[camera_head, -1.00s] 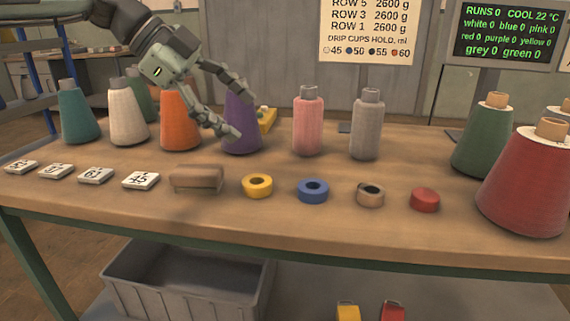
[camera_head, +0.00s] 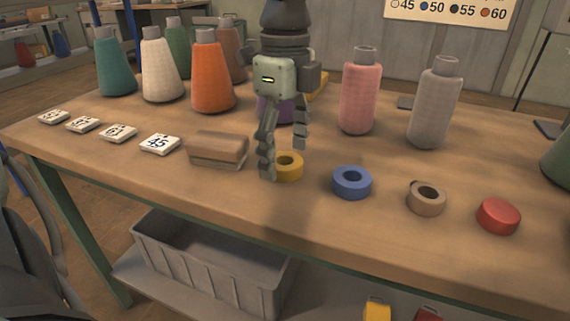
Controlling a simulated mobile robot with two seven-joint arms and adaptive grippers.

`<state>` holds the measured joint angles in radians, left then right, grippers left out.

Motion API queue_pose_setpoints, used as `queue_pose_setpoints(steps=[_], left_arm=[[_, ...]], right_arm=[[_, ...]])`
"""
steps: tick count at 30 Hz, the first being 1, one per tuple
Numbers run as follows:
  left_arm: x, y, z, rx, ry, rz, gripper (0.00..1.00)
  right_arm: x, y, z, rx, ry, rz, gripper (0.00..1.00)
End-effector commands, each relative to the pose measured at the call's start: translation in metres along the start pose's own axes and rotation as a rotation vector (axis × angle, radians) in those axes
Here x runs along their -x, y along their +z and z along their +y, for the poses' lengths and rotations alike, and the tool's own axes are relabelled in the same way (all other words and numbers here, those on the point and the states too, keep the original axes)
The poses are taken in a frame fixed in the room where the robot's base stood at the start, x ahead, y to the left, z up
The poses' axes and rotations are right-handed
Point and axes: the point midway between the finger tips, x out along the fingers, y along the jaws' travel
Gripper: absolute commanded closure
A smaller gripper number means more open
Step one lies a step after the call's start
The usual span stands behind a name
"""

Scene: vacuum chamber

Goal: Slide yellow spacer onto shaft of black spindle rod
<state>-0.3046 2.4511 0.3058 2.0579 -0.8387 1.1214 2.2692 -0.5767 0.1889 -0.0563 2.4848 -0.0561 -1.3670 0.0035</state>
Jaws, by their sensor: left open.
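The yellow spacer (camera_head: 292,175), a short ring with a dark hole, lies flat on the wooden table in the head view. My left gripper (camera_head: 284,160) points down over it, open, with one finger at the ring's left side and the other behind it. The near finger hides the ring's left edge; I cannot tell whether it touches. I cannot make out a black spindle rod. My right gripper is not in view.
A blue ring (camera_head: 352,183), a tan ring (camera_head: 426,198) and a red disc (camera_head: 498,216) lie to the right on the table (camera_head: 330,222). A brown block (camera_head: 217,149) sits left. Several yarn cones, including orange (camera_head: 212,77) and pink (camera_head: 359,98), stand behind.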

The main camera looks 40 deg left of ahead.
Motion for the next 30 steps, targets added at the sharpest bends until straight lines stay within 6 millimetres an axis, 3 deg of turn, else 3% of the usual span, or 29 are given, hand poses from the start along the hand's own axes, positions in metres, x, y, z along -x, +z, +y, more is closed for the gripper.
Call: queue_pose_setpoints(steps=[9,22,30], left_arm=[[-0.0078,-0.0001,0.0002,0.0,-0.001,0.001,0.25],[-0.0074,0.0,0.0001,0.0,-0.001,0.001,0.77],[-0.006,0.0,-0.0001,0.0,-0.002,0.001,0.78]], right_arm=[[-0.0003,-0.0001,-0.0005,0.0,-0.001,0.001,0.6],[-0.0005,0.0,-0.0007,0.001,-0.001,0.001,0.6],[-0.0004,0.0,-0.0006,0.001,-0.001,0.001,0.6]])
